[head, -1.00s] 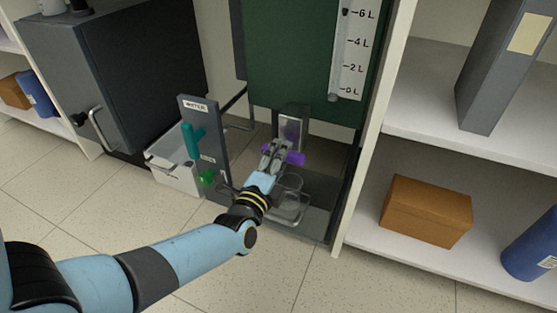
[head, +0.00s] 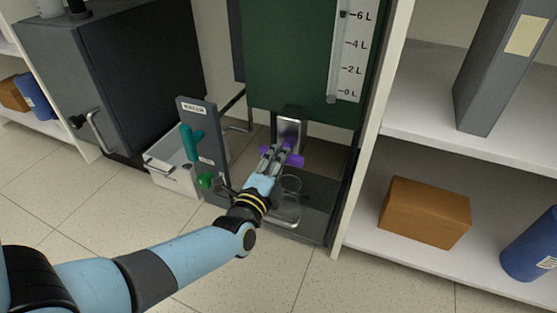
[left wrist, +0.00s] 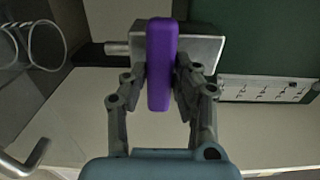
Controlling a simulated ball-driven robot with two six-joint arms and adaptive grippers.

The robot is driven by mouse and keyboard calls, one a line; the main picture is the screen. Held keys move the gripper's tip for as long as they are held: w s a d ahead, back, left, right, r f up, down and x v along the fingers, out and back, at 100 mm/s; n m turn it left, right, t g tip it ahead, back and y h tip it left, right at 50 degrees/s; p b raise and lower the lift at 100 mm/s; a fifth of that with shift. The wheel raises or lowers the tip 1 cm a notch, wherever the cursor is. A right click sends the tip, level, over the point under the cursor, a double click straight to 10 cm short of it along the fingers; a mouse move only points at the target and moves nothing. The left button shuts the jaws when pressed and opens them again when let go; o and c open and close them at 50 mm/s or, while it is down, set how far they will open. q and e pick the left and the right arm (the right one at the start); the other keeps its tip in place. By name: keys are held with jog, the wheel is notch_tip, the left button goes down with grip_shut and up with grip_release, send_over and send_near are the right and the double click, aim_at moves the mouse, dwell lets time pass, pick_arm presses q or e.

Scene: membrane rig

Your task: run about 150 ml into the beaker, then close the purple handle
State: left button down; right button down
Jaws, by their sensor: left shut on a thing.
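The purple handle (head: 296,160) sits at the front of a metal block under the green tank (head: 300,60). In the left wrist view the handle (left wrist: 162,65) stands between the fingers of my left gripper (left wrist: 162,90). My left gripper (head: 275,158) is shut on it. The clear beaker (head: 289,190) stands on the dark base below, partly behind my gripper. I cannot make out its level. A clear round rim shows at the left of the left wrist view. My right gripper is out of view.
A grey panel (head: 203,140) with a teal handle (head: 191,142) and a green knob (head: 206,180) stands left of my gripper. A white bin (head: 172,172) is behind it. A shelf with an orange-brown box (head: 425,211) is at the right. The tank has a scale (head: 349,50).

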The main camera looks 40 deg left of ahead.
pick_arm(q)
jog(key=m+p, duration=0.2)
jog(key=shift+m, duration=0.4)
dwell(0.3)
dwell(0.3)
